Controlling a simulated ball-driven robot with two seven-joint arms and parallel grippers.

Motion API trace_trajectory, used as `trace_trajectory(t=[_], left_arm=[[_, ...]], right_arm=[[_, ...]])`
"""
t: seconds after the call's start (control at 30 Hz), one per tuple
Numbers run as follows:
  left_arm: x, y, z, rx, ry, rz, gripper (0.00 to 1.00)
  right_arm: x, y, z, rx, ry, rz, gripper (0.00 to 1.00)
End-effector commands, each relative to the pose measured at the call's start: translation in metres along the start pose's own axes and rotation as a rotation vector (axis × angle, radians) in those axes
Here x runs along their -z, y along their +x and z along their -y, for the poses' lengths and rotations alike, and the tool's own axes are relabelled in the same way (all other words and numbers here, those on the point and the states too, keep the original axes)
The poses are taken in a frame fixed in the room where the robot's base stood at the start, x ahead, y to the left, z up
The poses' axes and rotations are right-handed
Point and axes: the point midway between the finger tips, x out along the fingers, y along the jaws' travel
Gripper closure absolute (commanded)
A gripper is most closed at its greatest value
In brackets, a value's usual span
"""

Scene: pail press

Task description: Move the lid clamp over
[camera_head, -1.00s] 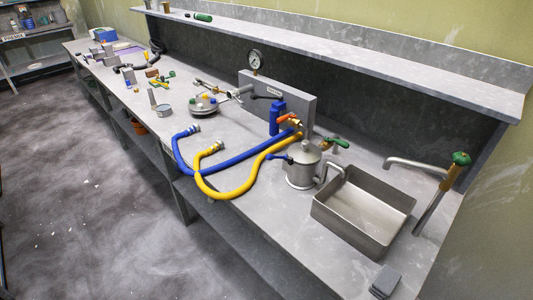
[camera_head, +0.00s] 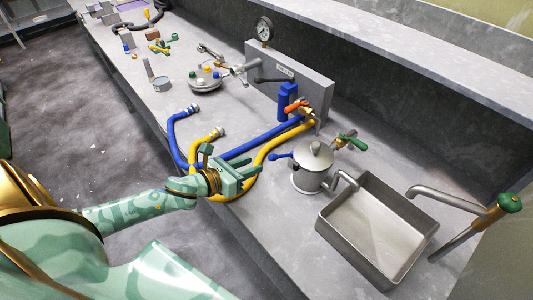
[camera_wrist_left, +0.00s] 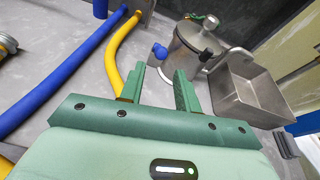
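A steel pail (camera_head: 312,172) with a domed lid (camera_head: 315,154) stands on the bench left of the sink. A lever with a blue handle (camera_head: 281,155) sticks out from the pail's left side near the lid; I take it for the lid clamp. The handle also shows in the left wrist view (camera_wrist_left: 160,50), ahead of the fingers. My left gripper (camera_head: 250,168) is open and empty, apart from the handle and to its left, above the yellow hose. Its two green fingers (camera_wrist_left: 159,74) are spread and point toward the pail. My right gripper is not in view.
A blue hose (camera_head: 256,143) and a yellow hose (camera_head: 268,147) run from a grey panel (camera_head: 300,80) past my gripper. A steel sink (camera_head: 345,218) and a tap (camera_head: 450,198) stand right of the pail. A round device with coloured knobs (camera_head: 205,82) lies further back.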

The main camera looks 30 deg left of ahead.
Motion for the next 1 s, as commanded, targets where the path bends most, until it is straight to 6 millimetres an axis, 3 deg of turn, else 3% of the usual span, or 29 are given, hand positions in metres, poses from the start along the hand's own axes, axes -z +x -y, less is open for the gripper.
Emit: trace_trajectory(t=[0.1, 0.27, 0.8, 0.9, 1.0], left_arm=[[0.001, 0.0, 0.0, 0.001, 0.118, -0.001, 0.67], [0.002, 0.008, -0.001, 0.0, 0.156, 0.0, 0.67], [0.005, 0.085, -0.002, -0.001, 0.152, -0.001, 0.67], [0.002, 0.08, -0.002, -0.002, 0.152, -0.003, 0.92], [0.002, 0.08, -0.002, -0.002, 0.152, -0.003, 0.92]], right_arm=[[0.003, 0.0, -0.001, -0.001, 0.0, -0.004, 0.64], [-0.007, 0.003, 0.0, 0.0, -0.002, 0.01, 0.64], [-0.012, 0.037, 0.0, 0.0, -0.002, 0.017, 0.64], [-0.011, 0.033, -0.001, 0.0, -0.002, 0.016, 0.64], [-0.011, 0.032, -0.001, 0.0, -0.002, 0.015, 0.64]])
